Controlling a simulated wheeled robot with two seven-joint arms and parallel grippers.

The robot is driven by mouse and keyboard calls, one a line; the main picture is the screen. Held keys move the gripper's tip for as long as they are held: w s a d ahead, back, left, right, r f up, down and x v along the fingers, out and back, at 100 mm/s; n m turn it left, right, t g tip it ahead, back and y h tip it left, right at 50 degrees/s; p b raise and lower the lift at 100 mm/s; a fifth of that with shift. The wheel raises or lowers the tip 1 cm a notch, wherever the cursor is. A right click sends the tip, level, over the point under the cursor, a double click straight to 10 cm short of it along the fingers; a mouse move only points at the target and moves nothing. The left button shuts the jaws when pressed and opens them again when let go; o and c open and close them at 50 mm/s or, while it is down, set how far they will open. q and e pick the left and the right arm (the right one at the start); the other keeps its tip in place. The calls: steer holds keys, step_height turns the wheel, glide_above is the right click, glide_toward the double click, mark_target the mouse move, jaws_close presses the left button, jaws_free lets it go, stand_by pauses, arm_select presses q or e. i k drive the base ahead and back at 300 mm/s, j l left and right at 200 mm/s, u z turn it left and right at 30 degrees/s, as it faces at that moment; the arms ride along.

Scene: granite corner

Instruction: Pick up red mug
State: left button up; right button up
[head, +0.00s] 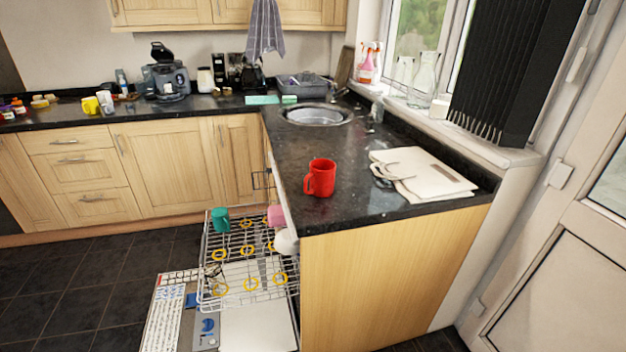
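The red mug (321,178) stands upright on the dark granite counter (350,212), near the counter's left edge. Its handle points to the left and towards the front. Nothing touches the mug and nothing covers it. Neither of my grippers is in the head view.
A round sink (317,115) lies behind.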

mark_target(321, 176)
steer(key=i+j+u, duration=0.15)
steer(key=j, duration=0.3)
steer(key=i+j+u, duration=0.2)
steer(key=j, duration=0.25)
steer(key=i+j+u, duration=0.15)
steer(key=i+j, duration=0.2)
steer(key=z, duration=1.3)
